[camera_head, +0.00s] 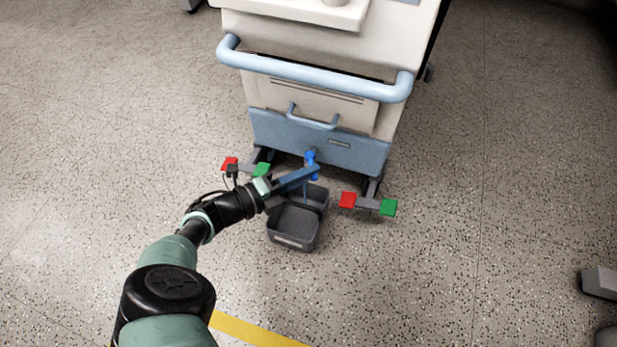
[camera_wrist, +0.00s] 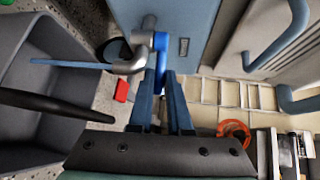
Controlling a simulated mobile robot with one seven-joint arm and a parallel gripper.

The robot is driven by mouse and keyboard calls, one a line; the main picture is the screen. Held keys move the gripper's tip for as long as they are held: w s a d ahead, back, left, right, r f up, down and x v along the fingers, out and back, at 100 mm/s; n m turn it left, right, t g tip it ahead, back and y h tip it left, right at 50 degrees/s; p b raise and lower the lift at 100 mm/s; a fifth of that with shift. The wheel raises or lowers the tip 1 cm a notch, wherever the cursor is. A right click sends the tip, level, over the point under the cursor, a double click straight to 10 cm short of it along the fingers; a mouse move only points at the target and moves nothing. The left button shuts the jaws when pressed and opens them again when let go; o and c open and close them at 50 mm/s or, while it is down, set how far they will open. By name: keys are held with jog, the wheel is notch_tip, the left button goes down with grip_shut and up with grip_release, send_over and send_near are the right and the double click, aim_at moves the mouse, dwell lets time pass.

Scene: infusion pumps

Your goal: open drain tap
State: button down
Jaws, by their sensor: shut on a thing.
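The drain tap (camera_head: 310,156) sits low on the front of the cart. In the wrist view its blue lever (camera_wrist: 160,48) and grey metal spout (camera_wrist: 126,64) are visible. My gripper (camera_wrist: 164,84) is shut on the lever's end, which lies partly hidden between the fingers. In the head view my gripper (camera_head: 313,172) reaches the tap from the lower left. A thin blue streak (camera_wrist: 70,64), like a stream of liquid, runs from the spout into the grey bin (camera_head: 292,238). The bin stands on the floor under the tap.
The cart has a blue push bar (camera_head: 315,77) above the tap and a smaller blue drawer handle (camera_head: 312,120). Red (camera_head: 347,200) and green (camera_head: 388,207) pedals flank the bin near the floor. The speckled floor around is mostly clear.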

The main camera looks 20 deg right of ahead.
dwell(0.3)
jog(key=c, duration=0.9)
grip_release()
jog(key=shift+o, duration=0.2)
jog(key=n+t+y+p, duration=0.1)
jog(key=p, duration=0.2)
jog(key=d+n+t+y+p, duration=0.1)
jog(key=n+t+p, duration=0.1)
jog(key=p, duration=0.1)
jog(key=d+n+t+y+p, duration=0.1)
jog(key=t+p, duration=0.1)
jog(key=p, duration=0.1)
jog(key=shift+s+r, duration=0.3)
jog(key=shift+w+d+f+n+t+y, duration=0.2)
jog(key=shift+d+n+t+y, duration=0.35)
jog(key=shift+n+t+y, duration=0.65)
jog(key=shift+w+d+f+n+t+y, duration=0.15)
jog(key=shift+d+n+t+y, duration=0.55)
jog(key=shift+n+y, duration=0.9)
jog(key=shift+w+d+f+n+t+y, duration=0.15)
jog(key=shift+d+n+t+y, duration=0.25)
jog(key=shift+n+t+y, duration=1)
jog(key=shift+r+g+y, duration=0.1)
jog(key=shift+g+y, duration=0.2)
